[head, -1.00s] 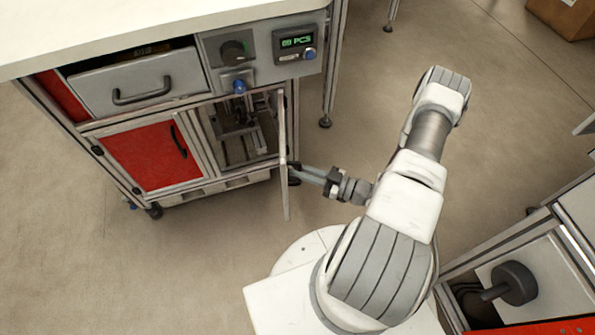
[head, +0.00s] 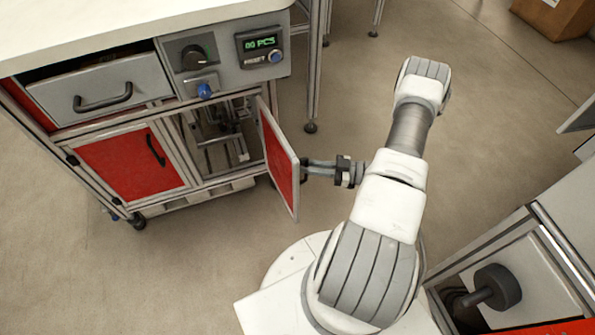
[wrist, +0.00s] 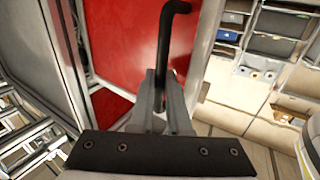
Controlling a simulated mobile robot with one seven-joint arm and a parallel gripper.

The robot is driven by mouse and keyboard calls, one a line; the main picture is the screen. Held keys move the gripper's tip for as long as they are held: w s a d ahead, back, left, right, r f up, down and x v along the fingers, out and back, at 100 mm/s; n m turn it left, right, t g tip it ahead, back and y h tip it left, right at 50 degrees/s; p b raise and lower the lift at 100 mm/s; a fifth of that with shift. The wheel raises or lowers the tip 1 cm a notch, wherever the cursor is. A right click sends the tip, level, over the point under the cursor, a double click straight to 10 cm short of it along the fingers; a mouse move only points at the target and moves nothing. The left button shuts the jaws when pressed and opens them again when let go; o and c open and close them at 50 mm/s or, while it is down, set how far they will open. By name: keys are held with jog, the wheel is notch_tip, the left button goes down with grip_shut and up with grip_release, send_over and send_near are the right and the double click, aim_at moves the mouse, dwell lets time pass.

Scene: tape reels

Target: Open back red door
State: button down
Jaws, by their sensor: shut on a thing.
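The right-hand red door (head: 279,160) of the cabinet stands swung out to the right, well clear of its opening. Its inner red face shows in the head view. My gripper (head: 307,170) is at the far side of this door, near its free edge, and is shut on the black handle. In the wrist view the black bar handle (wrist: 166,45) runs down between the fingers of my gripper (wrist: 160,98), with the red panel (wrist: 128,45) behind it.
The cabinet's left red door (head: 125,165) is closed. Above are a grey drawer (head: 95,90) and a control panel (head: 262,50). Another station (head: 540,235) with a dark round knob stands close at lower right.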

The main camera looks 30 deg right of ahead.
jog(key=shift+w+d+r+n+g+y, duration=0.1)
jog(key=shift+w+d+n+g+y, duration=0.15)
jog(key=shift+d+n+g, duration=0.25)
jog(key=shift+w+d+f+n+g+y, duration=0.1)
jog(key=shift+w+d+n+g+y, duration=0.2)
jog(key=shift+d, duration=0.45)
jog(key=shift+w+d+r+n+g+y, duration=0.1)
jog(key=shift+w+d+n+g+y, duration=0.1)
jog(key=shift+d+g, duration=0.35)
jog(key=shift+s, duration=0.1)
jog(key=c, duration=0.9)
grip_release()
jog(key=shift+s, duration=0.1)
jog(key=v, duration=1.7)
jog(key=shift+s+d, duration=0.1)
jog(key=shift+d, duration=0.15)
